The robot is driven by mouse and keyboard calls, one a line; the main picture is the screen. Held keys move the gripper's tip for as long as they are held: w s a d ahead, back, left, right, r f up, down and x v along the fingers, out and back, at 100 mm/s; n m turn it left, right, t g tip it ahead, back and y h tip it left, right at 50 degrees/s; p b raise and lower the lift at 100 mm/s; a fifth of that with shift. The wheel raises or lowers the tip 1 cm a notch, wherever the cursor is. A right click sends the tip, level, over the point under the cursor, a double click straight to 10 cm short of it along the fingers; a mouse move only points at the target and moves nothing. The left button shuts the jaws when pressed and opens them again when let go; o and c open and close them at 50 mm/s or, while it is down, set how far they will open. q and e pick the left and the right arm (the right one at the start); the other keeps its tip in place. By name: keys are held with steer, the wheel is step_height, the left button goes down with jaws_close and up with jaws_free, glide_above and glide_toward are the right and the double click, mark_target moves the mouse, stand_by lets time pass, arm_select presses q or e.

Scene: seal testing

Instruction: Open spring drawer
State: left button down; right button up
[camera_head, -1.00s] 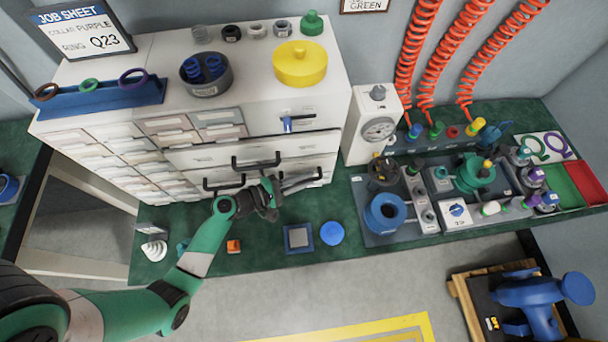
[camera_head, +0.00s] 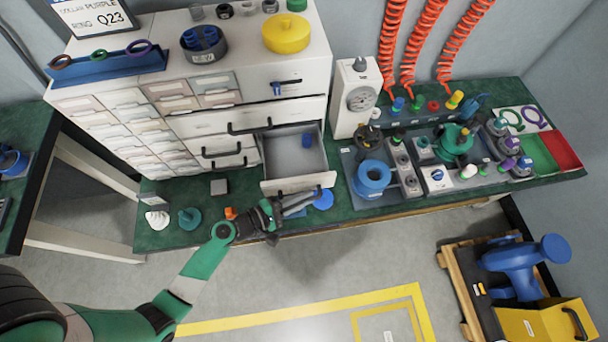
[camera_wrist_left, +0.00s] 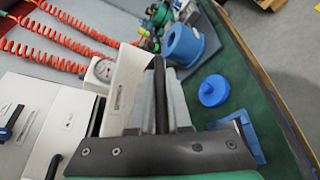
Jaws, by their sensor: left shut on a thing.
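The spring drawer (camera_head: 293,158) in the lower right of the white cabinet stands pulled out, with its grey inside showing. A small blue part (camera_head: 306,140) is near its back right. My left gripper (camera_head: 304,202) is at the drawer's front, shut on its handle, in front of the cabinet. In the left wrist view the dark handle bar (camera_wrist_left: 159,90) runs between the grey fingers of my left gripper (camera_wrist_left: 160,100). In the head view the handle is mostly hidden by the fingers. My right gripper is not in view.
A blue round lid (camera_head: 324,199) lies on the green bench just right of the drawer front. The gauge box (camera_head: 354,100) stands right of the cabinet, near a grey fixture with a blue ring (camera_head: 372,178).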

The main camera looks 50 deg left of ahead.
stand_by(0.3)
arm_select(q)
steer(key=c, duration=0.9)
jaws_free()
steer(key=shift+o, duration=0.2)
steer(key=shift+r, duration=0.1)
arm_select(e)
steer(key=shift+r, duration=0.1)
